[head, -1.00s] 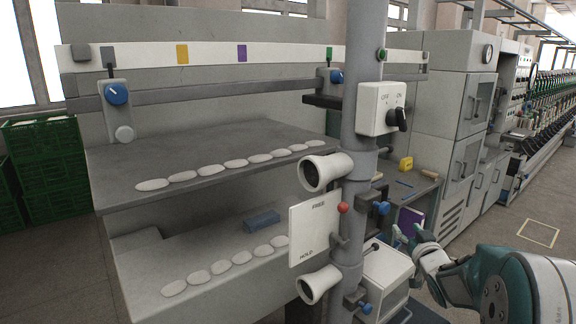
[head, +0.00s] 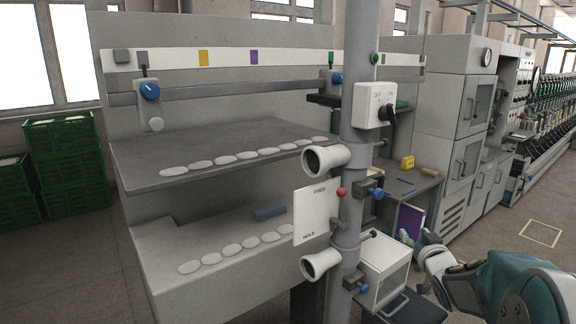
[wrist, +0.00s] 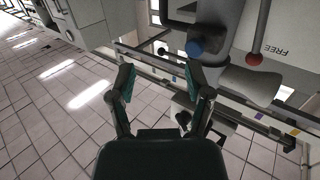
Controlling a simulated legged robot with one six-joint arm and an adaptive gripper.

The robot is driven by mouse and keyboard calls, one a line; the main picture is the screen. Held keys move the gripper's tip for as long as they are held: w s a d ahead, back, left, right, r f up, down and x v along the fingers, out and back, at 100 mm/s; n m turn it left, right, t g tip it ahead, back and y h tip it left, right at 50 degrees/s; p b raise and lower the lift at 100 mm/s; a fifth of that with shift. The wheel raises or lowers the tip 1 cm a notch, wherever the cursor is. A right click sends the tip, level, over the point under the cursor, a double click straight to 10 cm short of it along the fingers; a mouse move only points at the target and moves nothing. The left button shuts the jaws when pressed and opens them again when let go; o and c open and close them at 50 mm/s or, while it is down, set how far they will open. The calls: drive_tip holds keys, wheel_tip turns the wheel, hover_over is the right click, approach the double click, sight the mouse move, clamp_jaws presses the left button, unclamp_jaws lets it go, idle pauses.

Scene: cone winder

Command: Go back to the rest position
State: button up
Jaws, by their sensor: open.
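My gripper (wrist: 161,88) shows in the wrist view with its two fingers spread apart and nothing between them. In the head view my arm is at the lower right, and the gripper (head: 418,248) is small and partly hidden near the white box on the post. The grey post (head: 356,180) carries a white OFF/ON switch box (head: 372,104), two white funnel-shaped guides and a FREE/HOLD plate (head: 316,212) with a red knob (head: 341,192). In the wrist view a red knob (wrist: 255,58) and a blue knob (wrist: 194,47) lie beyond the fingers, apart from them.
The grey winder shelves (head: 215,150) hold rows of pale discs. Green crates (head: 68,150) stand at the left. A side table (head: 412,182) with a yellow item (head: 407,162) is behind the post.

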drive_tip(key=s+a+g, duration=0.4)
drive_tip(key=s+a, duration=0.1)
drive_tip(key=s, duration=0.6)
drive_tip(key=s+a+f+g, duration=0.1)
drive_tip(key=s+a+g, duration=0.2)
drive_tip(key=s, duration=0.9)
drive_tip(key=s+a+f+g, duration=0.1)
drive_tip(key=s+a+g, duration=0.3)
drive_tip(key=s+a, duration=0.3)
drive_tip(key=s, duration=0.5)
drive_tip(key=shift+s+a+f+g, duration=0.2)
drive_tip(key=shift+a+g, duration=0.1)
drive_tip(key=shift+a, duration=0.1)
